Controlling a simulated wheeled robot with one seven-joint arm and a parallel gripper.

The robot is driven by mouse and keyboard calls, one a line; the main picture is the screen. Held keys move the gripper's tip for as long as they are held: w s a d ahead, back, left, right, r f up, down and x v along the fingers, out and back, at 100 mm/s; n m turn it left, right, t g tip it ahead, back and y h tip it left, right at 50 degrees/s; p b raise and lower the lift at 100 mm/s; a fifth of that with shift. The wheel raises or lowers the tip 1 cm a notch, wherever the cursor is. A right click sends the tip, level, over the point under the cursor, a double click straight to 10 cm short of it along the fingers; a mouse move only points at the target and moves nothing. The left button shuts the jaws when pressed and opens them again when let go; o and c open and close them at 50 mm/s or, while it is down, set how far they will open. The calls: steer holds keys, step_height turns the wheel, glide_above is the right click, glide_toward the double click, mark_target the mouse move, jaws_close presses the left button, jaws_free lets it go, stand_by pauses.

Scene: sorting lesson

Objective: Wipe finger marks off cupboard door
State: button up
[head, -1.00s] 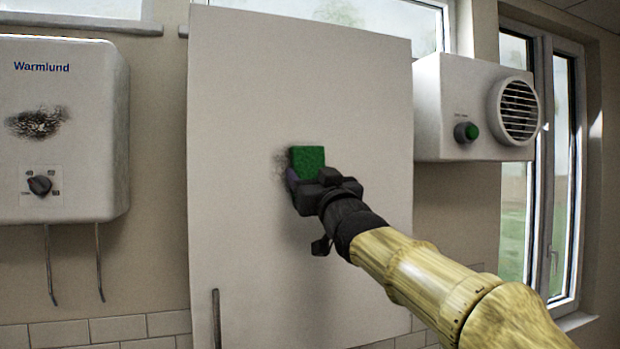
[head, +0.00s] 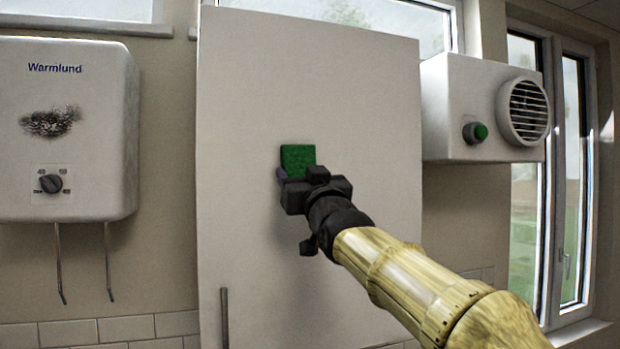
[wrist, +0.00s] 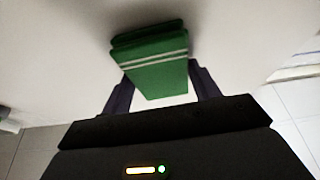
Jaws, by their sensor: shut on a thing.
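The cupboard door (head: 350,100) is a tall, pale, flat panel in the middle of the head view. My gripper (head: 297,178) is in front of it, shut on a green pad (head: 298,157). The pad appears to be against the door, a little left of its middle; exact contact is hard to tell. In the wrist view the pad (wrist: 160,72) has two pale stripes and sits between both fingers. No finger marks show on the visible door; the part behind the pad and gripper is hidden.
A white Warmlund heater (head: 95,150) with a dark smudge (head: 50,122) hangs at left. The door has a thin upright handle (head: 224,318) low at left.

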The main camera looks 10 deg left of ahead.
mark_target(288, 162)
steer(key=shift+a, duration=0.1)
steer(key=shift+s+a+f+p, duration=0.1)
steer(key=shift+s+a+p, duration=0.35)
steer(key=shift+a, duration=0.3)
steer(key=shift+s+a+p, duration=0.25)
steer(key=shift+s+a, duration=0.3)
steer(key=shift+a, duration=0.2)
steer(key=shift+r+p, duration=1.2)
steer(key=shift+r, duration=0.2)
steer(key=shift+w+f, duration=0.1)
steer(key=shift+w+d+f+b, duration=0.15)
steer(key=shift+w+d+b, duration=0.1)
steer(key=shift+d+b, duration=0.4)
steer(key=shift+w+d+b, duration=0.5)
steer(key=shift+d+b, duration=0.2)
steer(key=shift+b, duration=0.2)
steer(key=shift+w+d, duration=0.15)
steer(key=shift+d, duration=0.1)
